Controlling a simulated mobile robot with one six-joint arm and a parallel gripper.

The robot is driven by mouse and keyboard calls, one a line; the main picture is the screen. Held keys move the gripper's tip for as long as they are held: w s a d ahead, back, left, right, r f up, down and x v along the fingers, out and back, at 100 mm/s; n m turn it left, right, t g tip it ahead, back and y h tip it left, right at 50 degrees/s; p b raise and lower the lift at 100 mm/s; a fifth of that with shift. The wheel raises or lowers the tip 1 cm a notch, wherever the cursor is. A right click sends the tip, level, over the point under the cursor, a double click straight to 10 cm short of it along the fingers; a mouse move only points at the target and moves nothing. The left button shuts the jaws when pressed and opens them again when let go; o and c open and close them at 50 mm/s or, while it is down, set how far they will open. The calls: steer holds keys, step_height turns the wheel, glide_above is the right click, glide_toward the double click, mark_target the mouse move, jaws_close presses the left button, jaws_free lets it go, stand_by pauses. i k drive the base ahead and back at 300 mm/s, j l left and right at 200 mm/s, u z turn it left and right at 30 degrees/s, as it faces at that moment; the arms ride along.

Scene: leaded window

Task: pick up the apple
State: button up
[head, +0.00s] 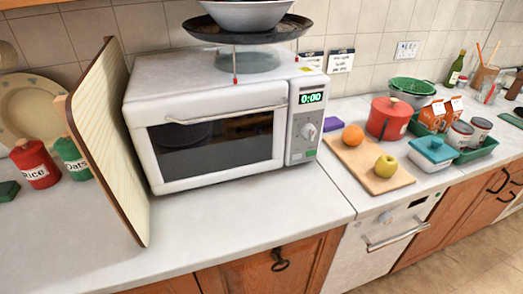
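The apple (386,166) is yellow-green and rests on a wooden cutting board (384,184) on the counter, right of the microwave. An orange (353,135) sits on the same board, behind and to the left of the apple, with a small gap between them. Nothing covers the apple from this view. My gripper does not show in the head view.
The white microwave (160,91) stands left of the board, with a tilted ribbed board (108,140) beside it. A red pot (389,118) is behind the apple; a teal-lidded container (433,150) is to its right. The counter front (230,222) is clear.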

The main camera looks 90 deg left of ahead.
mark_target(386, 166)
steer(key=u, duration=2.15)
steer(key=i+l+u, duration=0.35)
steer(key=i+l, duration=0.35)
steer(key=i+l+u, duration=0.2)
steer(key=i+l, duration=0.15)
steer(key=i+l+u, duration=0.15)
steer(key=i+l, duration=0.15)
steer(key=l, duration=0.25)
steer(key=i+l+u, duration=0.2)
steer(key=l, duration=0.3)
steer(key=i+j, duration=0.05)
